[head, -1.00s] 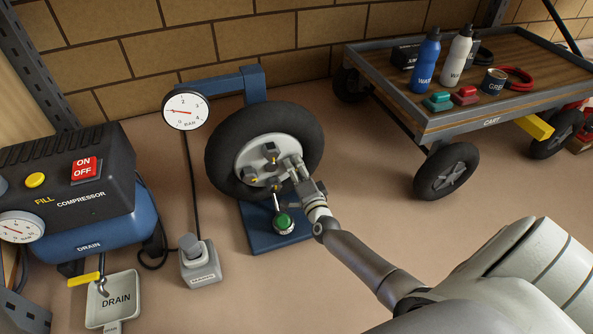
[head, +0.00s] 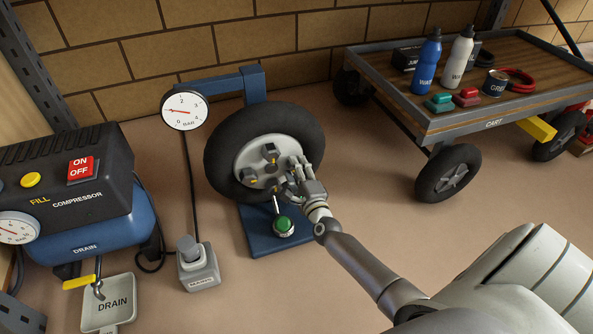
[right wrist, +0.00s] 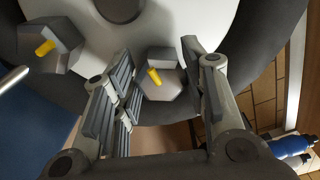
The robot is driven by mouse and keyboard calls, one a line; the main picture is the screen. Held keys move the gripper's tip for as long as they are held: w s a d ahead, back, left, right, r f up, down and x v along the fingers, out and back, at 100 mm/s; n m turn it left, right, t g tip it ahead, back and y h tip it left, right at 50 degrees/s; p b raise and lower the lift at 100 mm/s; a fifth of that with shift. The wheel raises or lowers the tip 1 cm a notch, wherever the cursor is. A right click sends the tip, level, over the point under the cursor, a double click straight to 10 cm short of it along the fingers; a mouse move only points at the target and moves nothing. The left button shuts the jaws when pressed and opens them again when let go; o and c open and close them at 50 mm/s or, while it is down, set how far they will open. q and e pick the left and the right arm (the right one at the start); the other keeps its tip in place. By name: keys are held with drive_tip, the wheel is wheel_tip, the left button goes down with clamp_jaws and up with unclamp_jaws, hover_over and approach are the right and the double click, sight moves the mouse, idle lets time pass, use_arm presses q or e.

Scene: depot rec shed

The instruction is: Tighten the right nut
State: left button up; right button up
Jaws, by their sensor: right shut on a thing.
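The wheel (head: 222,150) stands upright on a blue stand (head: 262,240). Its pale hub carries grey nuts with yellow marks, among them a top nut (head: 270,152) and a left nut (head: 250,174). My right gripper (head: 296,178) is at the hub's right side and covers the right nut in the head view. In the right wrist view the right nut (right wrist: 160,84) sits between my right gripper's fingers (right wrist: 162,88), which are shut on it. Its yellow mark shows slanted. Another nut (right wrist: 48,48) is at the upper left there. My left gripper is not in view.
A green knob (head: 283,225) is just below the gripper. A pressure gauge (head: 184,110) hangs left of the wheel, above a grey pedestal (head: 198,268). The compressor (head: 70,190) is at left, the loaded cart (head: 440,125) at right. Floor between wheel and cart is clear.

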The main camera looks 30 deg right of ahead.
drive_tip(key=shift+f, duration=0.1)
drive_tip(key=o, duration=0.9)
drive_tip(key=shift+o, duration=0.6)
drive_tip(key=shift+s, duration=0.1)
drive_tip(key=v, duration=1.1)
drive_tip(key=shift+s, duration=0.4)
